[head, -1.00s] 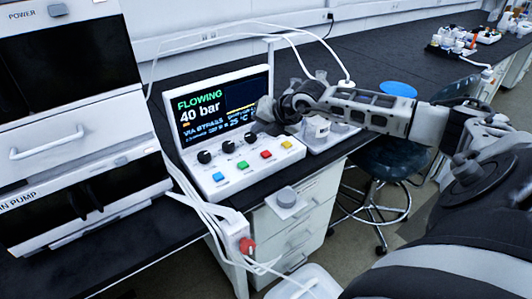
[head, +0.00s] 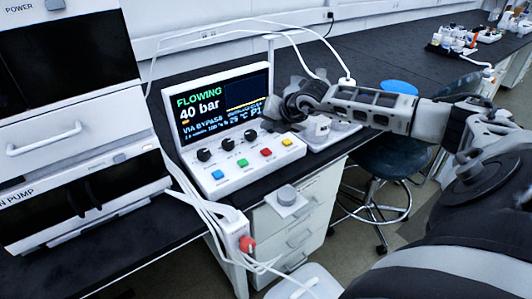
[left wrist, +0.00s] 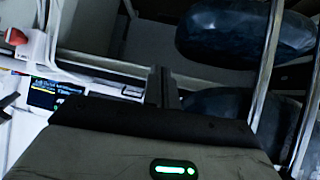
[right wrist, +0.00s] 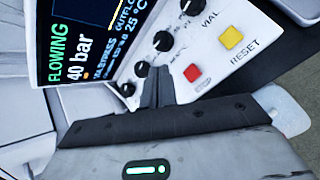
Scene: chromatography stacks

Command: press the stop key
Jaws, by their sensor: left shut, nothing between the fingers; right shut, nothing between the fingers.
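The control console (head: 215,178) stands on the dark bench with a lit screen (head: 222,108) reading FLOWING, 40 bar and VIA BYPASS. Its sloped panel has a blue, a green, a red key (head: 266,153) and a yellow key (head: 287,142). The red key also shows in the right wrist view (right wrist: 192,73), its label too small to read; the yellow key (right wrist: 231,38) is beside the word RESET. My right gripper (head: 268,122) is shut and empty above the panel, by the dark knobs; its fingers (right wrist: 157,82) appear apart from the red key. My left gripper (left wrist: 162,85) is shut and empty, away from the console.
White pump units (head: 80,130) stand at the left. A dark stool (head: 388,160) stands at the right.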

